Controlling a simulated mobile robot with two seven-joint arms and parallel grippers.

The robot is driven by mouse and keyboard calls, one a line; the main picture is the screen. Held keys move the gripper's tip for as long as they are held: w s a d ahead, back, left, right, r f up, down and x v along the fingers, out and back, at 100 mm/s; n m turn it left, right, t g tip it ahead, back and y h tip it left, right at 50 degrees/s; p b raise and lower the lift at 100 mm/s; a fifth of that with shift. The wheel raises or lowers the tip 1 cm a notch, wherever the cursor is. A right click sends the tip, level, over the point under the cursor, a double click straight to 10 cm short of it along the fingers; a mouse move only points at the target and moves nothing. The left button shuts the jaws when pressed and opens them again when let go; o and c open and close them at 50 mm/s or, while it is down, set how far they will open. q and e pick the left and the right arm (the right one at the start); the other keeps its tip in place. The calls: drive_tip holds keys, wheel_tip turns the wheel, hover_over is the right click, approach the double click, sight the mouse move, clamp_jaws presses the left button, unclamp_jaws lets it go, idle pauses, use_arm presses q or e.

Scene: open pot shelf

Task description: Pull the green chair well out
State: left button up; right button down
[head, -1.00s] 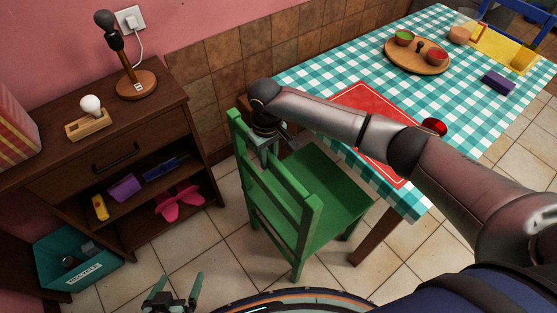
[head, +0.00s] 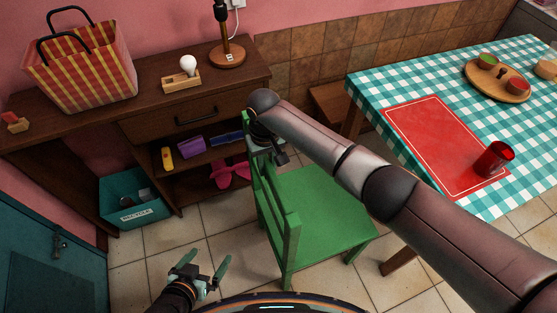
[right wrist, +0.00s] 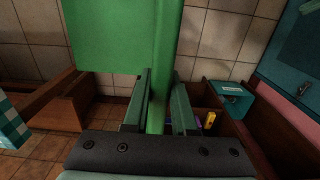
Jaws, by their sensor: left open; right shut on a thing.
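The green wooden chair (head: 318,212) stands upright on the tiled floor, its backrest towards the dark shelf. Its seat is just left of the checkered table (head: 425,92), and my right forearm hides part of the gap between them. My right gripper (head: 268,143) is at the top of the backrest, partly hidden by its own wrist. In the right wrist view its fingers (right wrist: 159,105) are shut around a green upright of the chair (right wrist: 160,70). My left gripper (head: 205,267) is open and empty, low in front, left of the chair and apart from it.
A dark shelf unit (head: 155,128) stands along the back wall, with a teal recycling bin (head: 133,200) beside its lower part. A red cup (head: 494,158) stands on the red mat near the table's edge. Floor at the front left is clear.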

drive_tip(key=shift+s+a, duration=0.3)
drive_tip(key=shift+a, duration=0.6)
drive_tip(key=c, duration=0.7)
unclamp_jaws()
wheel_tip(320, 180, up, 13)
drive_tip(key=shift+f+p, duration=0.2)
drive_tip(key=shift+p, duration=0.2)
drive_tip(key=shift+d, duration=0.15)
